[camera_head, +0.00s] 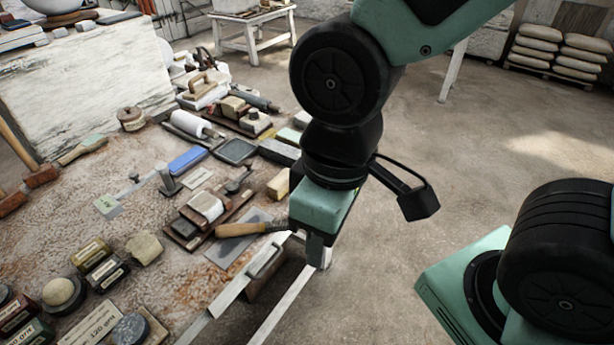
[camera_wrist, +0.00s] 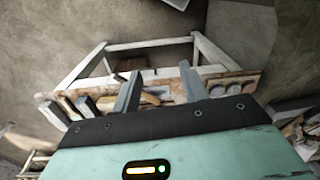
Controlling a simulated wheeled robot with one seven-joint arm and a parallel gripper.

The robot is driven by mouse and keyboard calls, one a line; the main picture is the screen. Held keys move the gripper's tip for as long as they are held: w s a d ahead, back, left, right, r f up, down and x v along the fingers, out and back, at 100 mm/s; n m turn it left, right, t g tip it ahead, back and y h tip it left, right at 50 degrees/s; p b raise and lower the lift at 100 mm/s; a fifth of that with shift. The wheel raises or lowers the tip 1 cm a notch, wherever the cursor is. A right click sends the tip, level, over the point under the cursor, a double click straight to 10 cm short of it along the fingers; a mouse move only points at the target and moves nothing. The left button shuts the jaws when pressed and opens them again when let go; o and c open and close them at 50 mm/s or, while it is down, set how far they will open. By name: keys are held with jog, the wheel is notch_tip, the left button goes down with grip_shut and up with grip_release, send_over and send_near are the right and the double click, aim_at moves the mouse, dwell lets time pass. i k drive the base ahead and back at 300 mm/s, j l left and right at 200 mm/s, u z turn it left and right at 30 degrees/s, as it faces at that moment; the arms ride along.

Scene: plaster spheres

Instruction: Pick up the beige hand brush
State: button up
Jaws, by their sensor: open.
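I cannot tell for sure which item is the beige hand brush. A long tan wooden piece with a pale green end (camera_head: 84,149), brush-like in shape, lies on the left of the cluttered work table (camera_head: 60,210) in the head view. My gripper (camera_head: 318,250) points down just off the table's near right edge, well to the right of that piece. In the wrist view its two fingers (camera_wrist: 159,85) are apart, with nothing held between them. The table edge and a small wooden handle (camera_wrist: 151,98) show beyond the fingers. No brush is clear there.
A scraper with a wooden handle (camera_head: 240,229) lies close left of my gripper. Beige-topped blocks (camera_head: 205,206), a blue block (camera_head: 187,160), a yellowish block (camera_head: 278,186) and several tins crowd the table. A white bench (camera_head: 252,30) stands behind.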

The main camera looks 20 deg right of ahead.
aim_at(278, 188)
jog(key=i+j+u, duration=0.15)
jog(key=u, duration=0.3)
jog(key=i+u, duration=0.15)
jog(key=u, duration=0.3)
